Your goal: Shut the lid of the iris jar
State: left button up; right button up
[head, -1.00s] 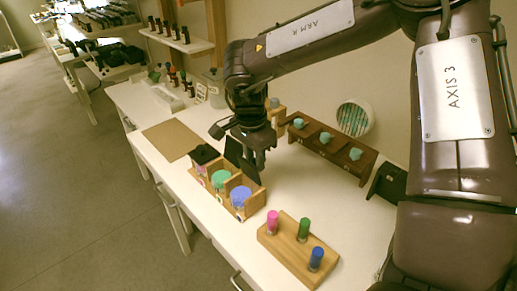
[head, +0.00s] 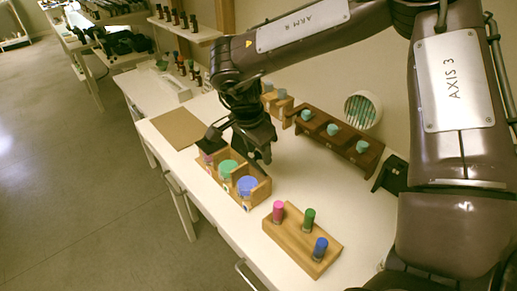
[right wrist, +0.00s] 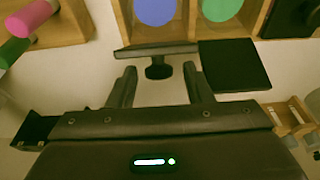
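A wooden rack (head: 263,192) holds jars with a pink, a green (head: 228,168) and a blue-violet (head: 246,186) round top. I cannot read which is iris. A black lid (right wrist: 290,15) lies over the pink jar's compartment; the green and blue-violet tops are uncovered. Behind the rack, a black lid (right wrist: 155,49) with a knob (right wrist: 158,71) shows edge-on behind the blue-violet jar, and a black square lid (right wrist: 236,66) is open behind the green one. My right gripper (right wrist: 158,86) is open, its fingers apart on either side of the knob. My left gripper is out of view.
A wooden block (head: 300,240) with pink, green and blue cylinders stands in front. A dark wooden rack (head: 338,142) with teal-topped items stands behind, near a round grille (head: 363,109). A brown mat (head: 178,128) lies left on the white table. Bare tabletop separates the racks.

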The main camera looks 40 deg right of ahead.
aim_at(253, 159)
jog(key=v, duration=0.7)
jog(key=shift+r+b, duration=0.3)
jog(key=shift+r, duration=0.1)
dwell(0.4)
